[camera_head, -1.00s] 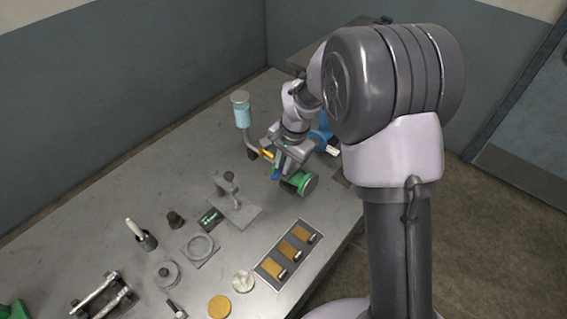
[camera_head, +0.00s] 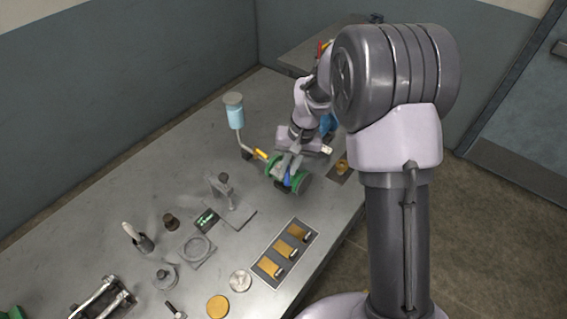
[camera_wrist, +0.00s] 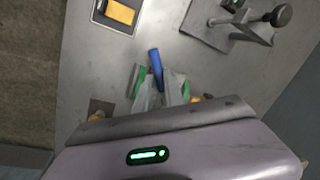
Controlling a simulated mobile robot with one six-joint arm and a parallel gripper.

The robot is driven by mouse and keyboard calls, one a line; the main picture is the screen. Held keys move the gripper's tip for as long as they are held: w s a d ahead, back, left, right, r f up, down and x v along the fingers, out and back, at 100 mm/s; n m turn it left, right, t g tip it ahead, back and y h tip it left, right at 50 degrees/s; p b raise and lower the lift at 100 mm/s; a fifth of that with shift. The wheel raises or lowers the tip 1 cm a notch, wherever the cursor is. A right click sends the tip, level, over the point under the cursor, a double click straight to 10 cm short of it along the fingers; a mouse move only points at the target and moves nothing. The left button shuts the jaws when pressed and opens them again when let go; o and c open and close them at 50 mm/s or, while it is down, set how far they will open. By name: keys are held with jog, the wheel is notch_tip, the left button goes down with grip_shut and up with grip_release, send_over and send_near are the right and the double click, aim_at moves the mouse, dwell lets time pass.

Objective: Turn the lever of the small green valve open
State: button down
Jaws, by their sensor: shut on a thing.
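The small green valve (camera_head: 273,168) stands on the grey workbench, with a green flange at each end. Its blue lever (camera_head: 288,180) shows between the flanges. My gripper (camera_head: 290,168) reaches down over the valve from behind and is shut on the lever. In the wrist view the fingers (camera_wrist: 161,88) close around the blue lever (camera_wrist: 155,62), whose free end sticks out past the fingertips. Green parts of the valve (camera_wrist: 186,92) show on both sides of the fingers, which hide most of the valve body.
A light-blue cylinder on a bent pipe (camera_head: 235,115) stands left of the gripper. A grey clamp stand (camera_head: 228,195) and a tray with orange blocks (camera_head: 286,250) are nearer. A blue object (camera_head: 327,124) is partly hidden behind my arm. Several loose parts lie at the front left.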

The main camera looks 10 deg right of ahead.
jog(key=d+n+p, duration=0.1)
jog(key=n, duration=0.1)
jog(key=d+n+p, duration=0.1)
jog(key=d+n+g+p, duration=0.1)
jog(key=n, duration=0.1)
jog(key=shift+w+r+n, duration=0.15)
jog(key=shift+w+n, duration=0.15)
jog(key=shift+w+d+n+g+h+p, duration=0.15)
jog(key=shift+w+d+n+p, duration=0.2)
jog(key=shift+n, duration=0.4)
jog(key=shift+w+d+n+g+h+p, duration=0.1)
jog(key=shift+d+n+p, duration=0.2)
jog(key=shift+n+p, duration=0.4)
jog(key=shift+w+d+n+g+h+p, duration=0.15)
jog(key=shift+w+d+n+p, duration=0.15)
jog(key=shift+n, duration=0.55)
jog(key=c, duration=1.4)
grip_release()
jog(key=shift+c, duration=0.2)
notch_tip(320, 180, up, 17)
jog(key=w+d+p, duration=0.2)
jog(key=p, duration=0.1)
jog(key=shift+d+p, duration=0.3)
jog(key=shift+p, duration=0.05)
